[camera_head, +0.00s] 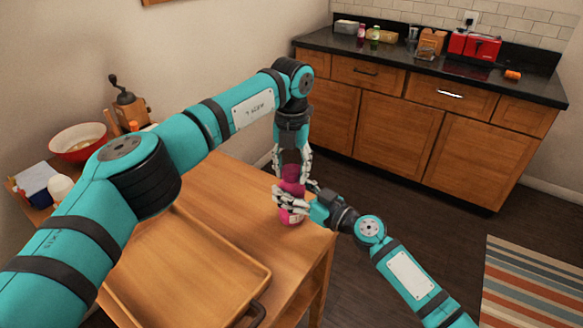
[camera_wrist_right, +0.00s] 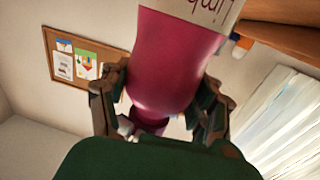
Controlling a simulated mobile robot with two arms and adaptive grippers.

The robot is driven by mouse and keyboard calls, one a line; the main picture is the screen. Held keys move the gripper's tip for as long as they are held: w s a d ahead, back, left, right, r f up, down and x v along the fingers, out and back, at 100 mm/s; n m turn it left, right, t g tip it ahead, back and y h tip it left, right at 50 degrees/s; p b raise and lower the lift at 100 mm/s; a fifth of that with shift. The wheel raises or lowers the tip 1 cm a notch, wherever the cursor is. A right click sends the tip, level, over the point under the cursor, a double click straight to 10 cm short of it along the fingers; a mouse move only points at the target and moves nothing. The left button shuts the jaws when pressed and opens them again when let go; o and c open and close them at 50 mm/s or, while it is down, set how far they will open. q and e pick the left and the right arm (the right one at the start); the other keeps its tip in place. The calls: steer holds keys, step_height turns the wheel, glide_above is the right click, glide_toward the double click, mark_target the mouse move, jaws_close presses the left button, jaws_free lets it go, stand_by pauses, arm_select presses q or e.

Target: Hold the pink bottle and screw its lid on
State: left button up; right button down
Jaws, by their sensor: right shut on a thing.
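The pink bottle (camera_head: 291,217) stands upright near the right corner of the wooden table. My right gripper (camera_head: 290,202) comes in from the right and is shut around the bottle's body. In the right wrist view, the bottle (camera_wrist_right: 172,70) with its pale label fills the space between the fingers of the right gripper (camera_wrist_right: 165,100). My left gripper (camera_head: 292,165) points down from above, its fingers on either side of the pink top of the bottle. Whether those fingers touch it is unclear. The lid cannot be told apart from the bottle's top.
A wooden tray (camera_head: 185,272) with a dark handle lies on the table, left of the bottle. A red-rimmed bowl (camera_head: 80,142) and a coffee grinder (camera_head: 127,103) stand at the left. A counter (camera_head: 430,72) with a red toaster (camera_head: 474,47) is at the back.

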arm_select(q)
steer(key=o, duration=0.5)
steer(key=shift+o, duration=0.2)
steer(key=shift+r, duration=0.15)
step_height(320, 180, up, 12)
arm_select(e)
steer(key=shift+c, duration=1)
jaws_free()
